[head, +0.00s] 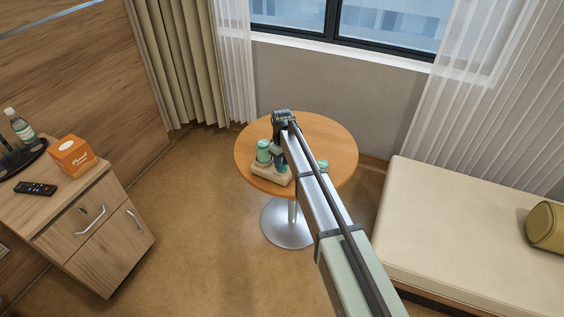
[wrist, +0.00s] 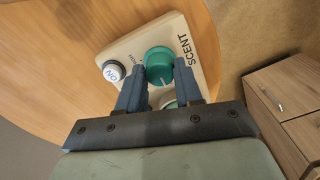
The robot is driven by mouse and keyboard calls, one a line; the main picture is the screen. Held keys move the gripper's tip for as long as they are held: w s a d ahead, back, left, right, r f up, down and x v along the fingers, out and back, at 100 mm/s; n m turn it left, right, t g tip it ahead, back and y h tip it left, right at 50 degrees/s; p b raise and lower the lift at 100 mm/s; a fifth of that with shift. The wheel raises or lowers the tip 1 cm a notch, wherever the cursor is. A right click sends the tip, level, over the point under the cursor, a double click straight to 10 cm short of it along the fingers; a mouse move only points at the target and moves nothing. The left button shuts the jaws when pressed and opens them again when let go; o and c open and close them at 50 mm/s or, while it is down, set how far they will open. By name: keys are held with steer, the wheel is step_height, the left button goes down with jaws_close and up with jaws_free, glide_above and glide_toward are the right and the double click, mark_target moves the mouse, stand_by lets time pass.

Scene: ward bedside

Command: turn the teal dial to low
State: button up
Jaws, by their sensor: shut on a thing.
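The teal dial (wrist: 158,58) is a round knob on a pale panel (wrist: 185,30) marked SCENT. My gripper (wrist: 159,72) has one dark blue finger on each side of the dial and is shut on it. A pale pointer line shows on the dial's near side, between the fingers.
A white ON button (wrist: 114,70) sits left of the dial. Another teal part shows below, partly hidden by my gripper. In the head view a teal cylinder (head: 263,148) stands at the unit's left. The round wooden table (head: 335,140) is otherwise largely bare. A cabinet (head: 85,215) stands left.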

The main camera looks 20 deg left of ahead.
steer(key=shift+c, duration=1.2)
steer(key=m, duration=0.8)
steer(key=shift+m, duration=0.3)
steer(key=o, duration=1)
steer(key=shift+o, duration=0.2)
